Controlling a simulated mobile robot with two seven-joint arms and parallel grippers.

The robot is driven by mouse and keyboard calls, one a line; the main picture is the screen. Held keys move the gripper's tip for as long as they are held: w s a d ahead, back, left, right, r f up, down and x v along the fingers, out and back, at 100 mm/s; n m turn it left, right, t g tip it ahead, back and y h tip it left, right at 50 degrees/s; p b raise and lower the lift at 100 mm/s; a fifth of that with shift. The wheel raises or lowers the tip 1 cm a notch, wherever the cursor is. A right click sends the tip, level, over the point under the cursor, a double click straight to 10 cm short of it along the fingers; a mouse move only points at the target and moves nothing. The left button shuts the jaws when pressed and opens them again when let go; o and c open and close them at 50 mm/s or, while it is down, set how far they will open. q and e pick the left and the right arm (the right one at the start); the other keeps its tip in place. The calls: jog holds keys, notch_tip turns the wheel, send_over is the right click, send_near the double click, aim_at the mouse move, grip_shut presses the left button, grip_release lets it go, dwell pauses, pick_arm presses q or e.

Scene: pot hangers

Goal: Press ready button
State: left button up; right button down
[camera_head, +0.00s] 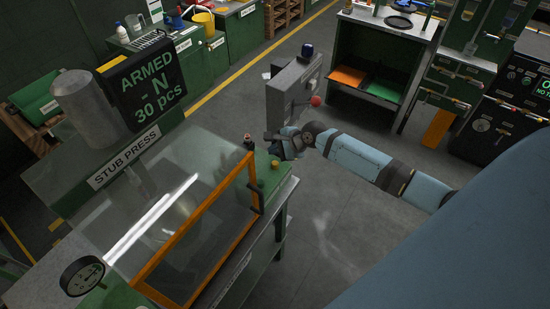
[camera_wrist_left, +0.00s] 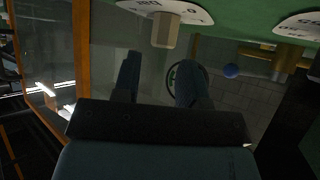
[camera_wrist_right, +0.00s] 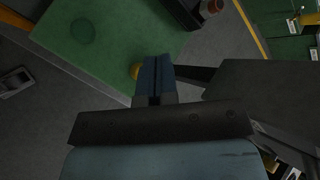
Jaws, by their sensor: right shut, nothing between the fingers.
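The stub press (camera_head: 123,158) has a display (camera_head: 152,82) reading "ARMED - N 30 pcs". On the green top at its right end sit a yellow knob (camera_head: 274,164) and a dark post with a reddish top (camera_head: 248,140). No "ready" label is readable. My right gripper (camera_head: 276,147) is over that green end. In the right wrist view its fingertips (camera_wrist_right: 156,68) are together and empty, and the yellow knob (camera_wrist_right: 134,71) shows just left of them. My left gripper (camera_wrist_left: 158,78) has its fingers apart and empty, under a green panel with a light knob (camera_wrist_left: 165,28). It is not visible in the head view.
An orange-framed clear guard (camera_head: 195,225) covers the press front. A grey box (camera_head: 290,88) with a red ball lever (camera_head: 315,101) stands just beyond my right gripper. A pressure gauge (camera_head: 82,276) is at lower left. Open floor (camera_head: 330,230) lies right of the press.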

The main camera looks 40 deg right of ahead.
pick_arm(q)
jog(key=shift+s+f, duration=0.1)
jog(key=shift+s, duration=0.1)
pick_arm(e)
jog(key=shift+r, duration=0.95)
pick_arm(q)
jog(key=shift+s+f, duration=0.1)
jog(key=shift+s, duration=0.1)
jog(key=shift+s, duration=0.15)
